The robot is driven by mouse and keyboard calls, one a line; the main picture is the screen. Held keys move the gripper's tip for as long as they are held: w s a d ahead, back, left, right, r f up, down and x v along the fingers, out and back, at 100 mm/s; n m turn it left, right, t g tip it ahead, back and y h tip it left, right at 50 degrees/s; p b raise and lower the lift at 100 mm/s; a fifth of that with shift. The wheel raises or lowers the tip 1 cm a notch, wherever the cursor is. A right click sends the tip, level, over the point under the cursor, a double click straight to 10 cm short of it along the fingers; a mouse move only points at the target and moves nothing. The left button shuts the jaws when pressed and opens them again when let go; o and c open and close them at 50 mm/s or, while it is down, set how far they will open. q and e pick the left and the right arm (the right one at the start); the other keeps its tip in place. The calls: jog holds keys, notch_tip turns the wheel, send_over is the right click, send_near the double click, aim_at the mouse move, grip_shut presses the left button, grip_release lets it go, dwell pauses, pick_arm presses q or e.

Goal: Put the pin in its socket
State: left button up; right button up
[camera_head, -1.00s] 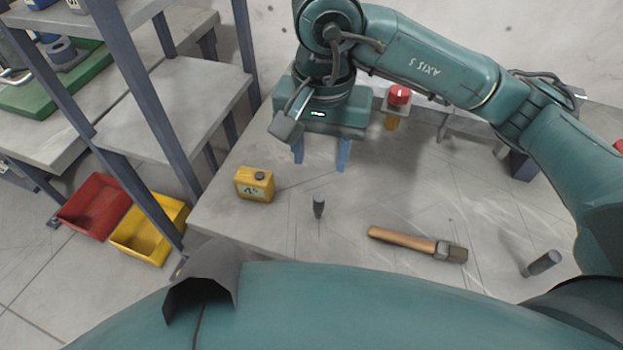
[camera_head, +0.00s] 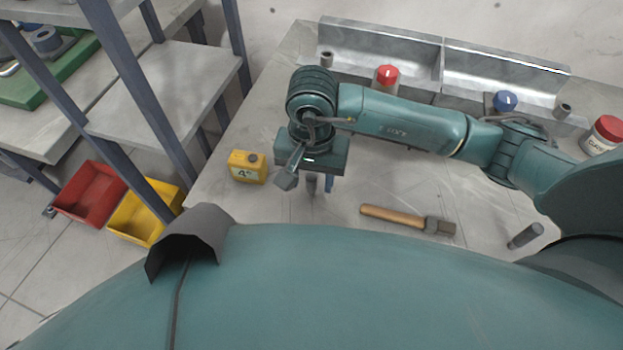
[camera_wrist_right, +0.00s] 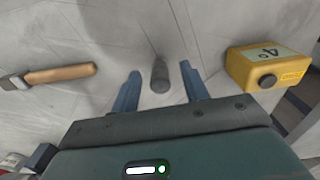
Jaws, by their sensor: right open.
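A dark grey pin (camera_head: 312,187) stands on the bench, partly hidden below my right gripper (camera_head: 313,184) in the head view. In the right wrist view the pin (camera_wrist_right: 160,75) shows between the two blue fingers of the right gripper (camera_wrist_right: 160,68), with a gap on either side. The right gripper is open and empty, pointing down. Another dark grey cylinder (camera_head: 525,236) is at the right near the front edge. I cannot tell for sure which thing is the socket; small hollow cylinders stand at the back left (camera_head: 327,59) and right (camera_head: 563,110). My left gripper is not in view.
A metal channel (camera_head: 380,45), red knob (camera_head: 387,76), blue knob (camera_head: 505,101) and red-lidded can (camera_head: 604,135) are at the back. Shelving (camera_head: 165,100) stands left.

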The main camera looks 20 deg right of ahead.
jog(key=shift+f, duration=0.15)
jog(key=shift+c, duration=0.2)
grip_shut()
dwell(0.3)
